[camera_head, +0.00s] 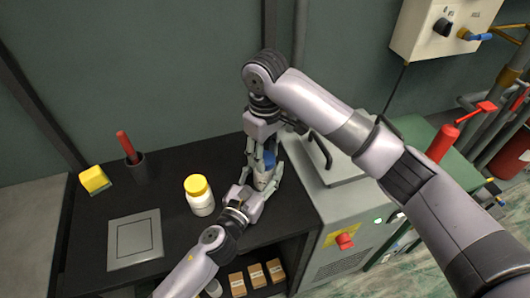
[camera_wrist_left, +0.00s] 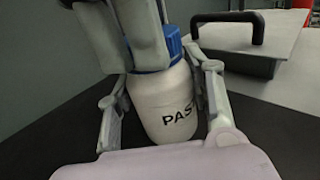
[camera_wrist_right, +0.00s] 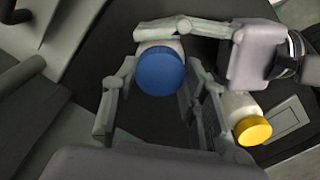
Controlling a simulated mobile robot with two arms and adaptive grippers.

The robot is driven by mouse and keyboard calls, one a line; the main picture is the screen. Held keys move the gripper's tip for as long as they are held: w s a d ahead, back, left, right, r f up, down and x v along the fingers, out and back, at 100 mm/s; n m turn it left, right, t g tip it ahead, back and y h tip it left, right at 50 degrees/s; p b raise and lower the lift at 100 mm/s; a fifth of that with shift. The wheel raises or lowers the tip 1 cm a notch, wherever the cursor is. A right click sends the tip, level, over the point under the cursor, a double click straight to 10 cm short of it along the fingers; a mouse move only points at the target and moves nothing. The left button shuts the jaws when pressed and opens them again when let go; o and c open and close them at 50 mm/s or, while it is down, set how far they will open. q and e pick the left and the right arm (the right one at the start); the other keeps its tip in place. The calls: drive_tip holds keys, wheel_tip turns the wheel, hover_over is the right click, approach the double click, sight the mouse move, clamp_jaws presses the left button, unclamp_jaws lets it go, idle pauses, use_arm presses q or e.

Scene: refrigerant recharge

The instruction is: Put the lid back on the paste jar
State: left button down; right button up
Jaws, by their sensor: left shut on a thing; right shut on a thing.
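The paste jar (camera_wrist_left: 165,105) is white with "PAS" lettering visible and stands upright on the black bench. Its blue lid (camera_wrist_right: 160,70) is on top of the jar, seen from above in the right wrist view and at the jar's top in the left wrist view (camera_wrist_left: 172,47). My left gripper (camera_wrist_left: 163,95) is shut around the jar's body from the side. My right gripper (camera_head: 262,158) comes from above and is shut on the blue lid. Whether the lid is fully seated is hidden by the fingers.
A white jar with a yellow lid (camera_head: 198,188) stands left of my left gripper. A grey plate (camera_head: 135,240), a dark cup (camera_head: 137,170) with a red handle, and a yellow sponge (camera_head: 94,179) are farther left. A grey machine (camera_head: 335,190) borders the bench on the right.

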drive_tip(key=m, duration=0.4)
drive_tip(key=shift+a, duration=0.1)
drive_tip(key=m, duration=0.5)
drive_tip(key=shift+m, duration=0.4)
drive_tip(key=o, duration=1.4)
drive_tip(key=shift+r, duration=0.1)
wheel_tip(320, 180, up, 12)
drive_tip(key=shift+f, duration=0.1)
use_arm(q)
drive_tip(key=c, duration=0.7)
unclamp_jaws()
